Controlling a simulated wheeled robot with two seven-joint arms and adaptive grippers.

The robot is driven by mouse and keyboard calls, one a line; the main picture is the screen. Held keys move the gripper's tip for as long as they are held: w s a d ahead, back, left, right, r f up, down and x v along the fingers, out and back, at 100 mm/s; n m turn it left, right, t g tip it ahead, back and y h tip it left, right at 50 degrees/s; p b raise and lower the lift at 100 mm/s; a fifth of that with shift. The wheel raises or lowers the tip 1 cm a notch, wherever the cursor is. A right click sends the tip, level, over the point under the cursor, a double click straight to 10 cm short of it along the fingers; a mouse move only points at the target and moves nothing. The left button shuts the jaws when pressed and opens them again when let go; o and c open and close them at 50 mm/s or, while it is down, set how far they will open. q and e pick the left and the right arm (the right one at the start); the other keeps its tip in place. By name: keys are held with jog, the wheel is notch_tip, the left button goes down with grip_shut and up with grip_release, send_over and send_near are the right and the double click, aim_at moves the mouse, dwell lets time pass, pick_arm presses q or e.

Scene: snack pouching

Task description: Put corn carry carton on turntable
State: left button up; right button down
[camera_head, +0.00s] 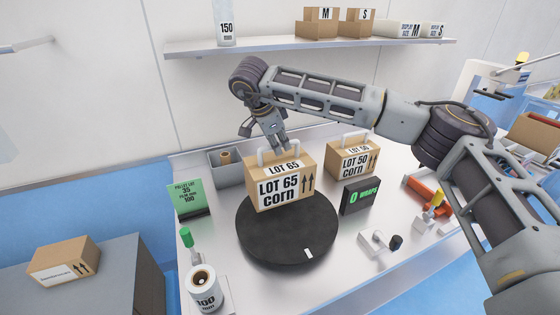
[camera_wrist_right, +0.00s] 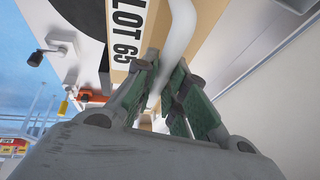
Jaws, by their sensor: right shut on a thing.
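A brown corn carton marked LOT 65 (camera_head: 280,186), with a white handle on top, is upright over the rear part of the black round turntable (camera_head: 290,240). I cannot tell whether its base touches the turntable. My right gripper (camera_head: 277,146) comes from above and is shut on the white handle; the right wrist view shows the fingers (camera_wrist_right: 160,88) closed around the handle (camera_wrist_right: 180,35) beside the LOT 65 label. A second corn carton marked LOT 50 (camera_head: 350,160) stands on the table to the right, behind the turntable. My left gripper is not in view.
A black sign reading 0 WRAPS (camera_head: 360,196) stands right of the turntable, and a green sign (camera_head: 188,198) stands left. A roll (camera_head: 205,290) is at front left. The turntable's front is clear except for a small white mark.

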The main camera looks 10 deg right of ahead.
aim_at(281, 160)
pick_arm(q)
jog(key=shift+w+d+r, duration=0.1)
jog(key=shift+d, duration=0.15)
pick_arm(e)
jog(key=shift+f, duration=0.75)
jog(key=shift+f, duration=0.2)
notch_tip(281, 160, down, 2)
jog(key=shift+f+p, duration=0.2)
jog(key=shift+p, duration=0.1)
jog(key=shift+f, duration=0.35)
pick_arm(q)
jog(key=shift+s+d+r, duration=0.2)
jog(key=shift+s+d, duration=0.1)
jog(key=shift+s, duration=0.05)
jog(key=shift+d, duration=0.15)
